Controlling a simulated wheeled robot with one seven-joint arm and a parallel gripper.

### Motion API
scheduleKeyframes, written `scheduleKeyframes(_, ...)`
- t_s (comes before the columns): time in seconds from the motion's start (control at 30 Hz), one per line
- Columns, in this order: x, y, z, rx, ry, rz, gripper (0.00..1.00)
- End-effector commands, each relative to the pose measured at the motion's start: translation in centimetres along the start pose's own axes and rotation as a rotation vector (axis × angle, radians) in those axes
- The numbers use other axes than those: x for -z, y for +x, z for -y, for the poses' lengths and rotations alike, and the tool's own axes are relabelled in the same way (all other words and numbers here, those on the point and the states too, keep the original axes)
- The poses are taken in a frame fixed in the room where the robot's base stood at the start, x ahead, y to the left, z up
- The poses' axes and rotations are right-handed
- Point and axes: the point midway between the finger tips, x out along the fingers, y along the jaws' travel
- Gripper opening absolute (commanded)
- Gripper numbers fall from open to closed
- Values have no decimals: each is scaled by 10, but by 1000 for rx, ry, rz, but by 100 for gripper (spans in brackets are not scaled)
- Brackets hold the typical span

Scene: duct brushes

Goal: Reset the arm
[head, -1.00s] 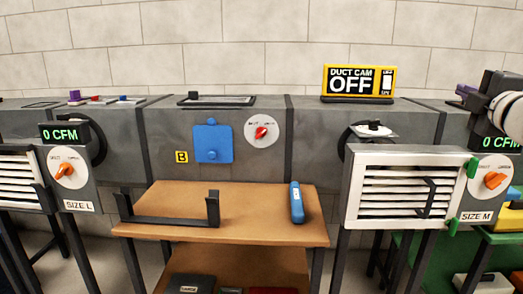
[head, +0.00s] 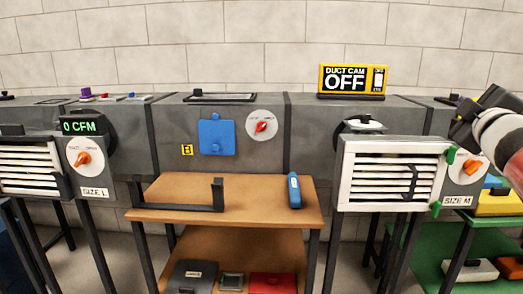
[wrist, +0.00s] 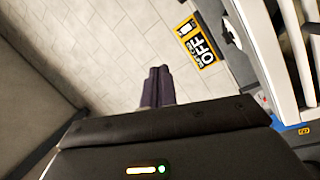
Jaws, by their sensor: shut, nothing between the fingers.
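My gripper (wrist: 157,87) shows in the wrist view with its two dark purple fingers pressed together and nothing between them. It points toward the pale tiled wall, apart from any object. In the head view my arm (head: 503,138) reaches in at the right edge, raised in front of the right end of the duct. It covers part of the size M station there, and the fingertips are hard to make out in that view.
A wooden cart (head: 255,205) holds a blue handheld tool (head: 294,190) and a black bracket (head: 218,194). A white louvred vent (head: 392,178) stands right of it. The duct cam sign (head: 353,80) reads OFF. A green shelf (head: 430,240) stands below my arm.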

Motion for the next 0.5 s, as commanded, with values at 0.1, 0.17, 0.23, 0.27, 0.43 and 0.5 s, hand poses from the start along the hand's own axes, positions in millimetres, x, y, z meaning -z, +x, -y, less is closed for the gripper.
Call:
scheduleKeyframes(0.1, -2, -21, 28, 36, 171, 95, 0)
scheduleKeyframes(0.17, -3, -36, 50, 73, 270, 157, 0)
scheduleKeyframes(0.23, -3, -59, 86, 143, 393, 245, 0)
scheduleKeyframes(0.27, -2, -71, 103, 178, 444, 286, 0)
scheduleKeyframes(0.43, 6, -152, 204, 425, 664, 520, 0)
scheduleKeyframes(0.5, 10, -190, 241, 530, 718, 611, 0)
